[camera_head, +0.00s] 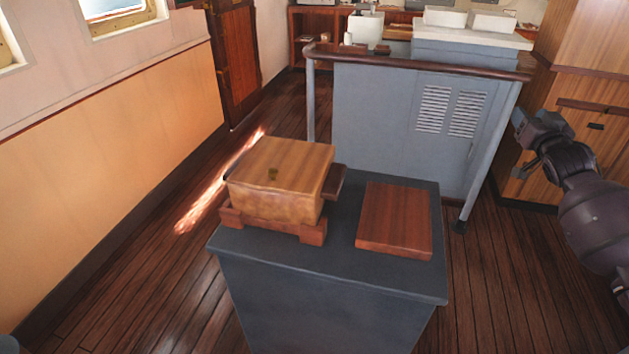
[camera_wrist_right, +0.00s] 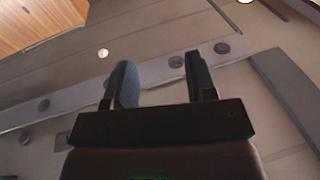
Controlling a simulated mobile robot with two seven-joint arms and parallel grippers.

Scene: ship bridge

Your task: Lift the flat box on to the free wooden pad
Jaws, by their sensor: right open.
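The flat box (camera_head: 275,184), light wood with a small dark spot on its top, rests on a reddish wooden stand (camera_head: 272,226) at the left of the grey pedestal. A dark handle-like piece sticks out at its right side. The free wooden pad (camera_head: 395,219), flat and reddish-brown, lies bare on the pedestal's right part, apart from the box. My right gripper (camera_head: 520,150) is raised at the right, well away from the box and pad. Its two fingers (camera_wrist_right: 160,85) stand apart and empty in the right wrist view, facing the ceiling. My left gripper is not in view.
The grey pedestal (camera_head: 330,285) has narrow bare strips around the stand and pad. Behind it stands a grey console (camera_head: 385,110) with a wooden rail (camera_head: 420,65). A wooden cabinet is at the right. The plank floor at the left is clear.

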